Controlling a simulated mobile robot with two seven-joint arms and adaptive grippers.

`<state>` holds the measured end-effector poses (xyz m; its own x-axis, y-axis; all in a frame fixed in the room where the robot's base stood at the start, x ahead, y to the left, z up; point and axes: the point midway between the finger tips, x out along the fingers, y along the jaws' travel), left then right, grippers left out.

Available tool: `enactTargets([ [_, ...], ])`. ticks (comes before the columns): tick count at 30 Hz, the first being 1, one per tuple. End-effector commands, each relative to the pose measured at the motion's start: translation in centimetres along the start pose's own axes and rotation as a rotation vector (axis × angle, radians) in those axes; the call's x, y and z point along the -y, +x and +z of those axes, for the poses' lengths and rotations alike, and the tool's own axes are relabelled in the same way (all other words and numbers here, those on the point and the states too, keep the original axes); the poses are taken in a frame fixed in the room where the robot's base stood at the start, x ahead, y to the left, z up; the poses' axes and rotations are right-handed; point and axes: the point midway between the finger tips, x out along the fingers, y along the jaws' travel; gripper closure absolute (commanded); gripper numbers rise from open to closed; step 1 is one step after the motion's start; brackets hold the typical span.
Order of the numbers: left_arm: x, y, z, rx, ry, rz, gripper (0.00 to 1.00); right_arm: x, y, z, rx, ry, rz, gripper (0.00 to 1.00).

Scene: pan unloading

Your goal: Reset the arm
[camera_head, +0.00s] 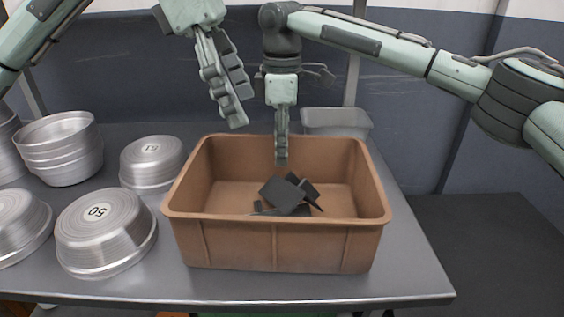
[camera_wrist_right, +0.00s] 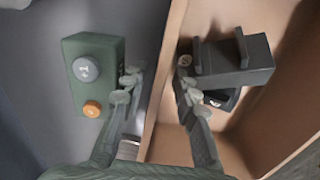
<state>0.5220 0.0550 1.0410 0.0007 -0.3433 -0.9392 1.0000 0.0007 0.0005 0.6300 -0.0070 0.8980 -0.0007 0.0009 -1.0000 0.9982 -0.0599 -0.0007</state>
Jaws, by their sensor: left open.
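My left gripper (camera_head: 236,122) is open and empty, hanging high above the back left of the brown bin. My right gripper (camera_head: 281,160) points down over the back part of the bin (camera_head: 280,245). In the right wrist view its fingers (camera_wrist_right: 158,88) are apart with nothing between them; the bin's rim (camera_wrist_right: 163,75) passes behind the gap. Dark grey parts (camera_head: 285,194) lie in a loose pile on the bin floor. One dark block with upright tabs (camera_wrist_right: 235,62) shows in the wrist view.
Upturned metal pans (camera_head: 105,235) and stacked pans (camera_head: 62,150) stand on the grey table left of the bin. A pale container (camera_head: 337,120) stands behind it. A green box with a grey knob (camera_wrist_right: 92,85) and orange button shows in the wrist view. The table right of the bin is clear.

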Motion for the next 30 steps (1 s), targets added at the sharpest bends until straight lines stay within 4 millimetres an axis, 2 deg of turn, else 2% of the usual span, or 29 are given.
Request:
enactTargets([
  [1, 0.0, 0.0, 0.0, 0.000, 0.000, 0.000, 0.25, 0.0, -1.3, -0.1, -0.002, 0.000, 0.002, 0.71],
  [6, 0.0, 0.0, 0.0, 0.000, 0.000, 0.000, 0.25, -0.1, -4.7, -0.1, -0.001, 0.001, 0.003, 0.71],
  [12, 0.0, 0.0, 0.0, 0.000, 0.000, 0.000, 0.25, 0.0, -7.0, -0.1, 0.000, 0.000, 0.001, 0.71],
  [24, 0.0, 0.0, 0.0, 0.000, 0.000, 0.000, 0.25, 0.0, -7.5, 0.0, 0.000, 0.000, 0.001, 0.71],
  [30, 0.0, 0.0, 0.0, 0.000, 0.000, 0.000, 0.25, 0.0, -6.2, 0.0, 0.001, 0.001, 0.000, 0.71],
])
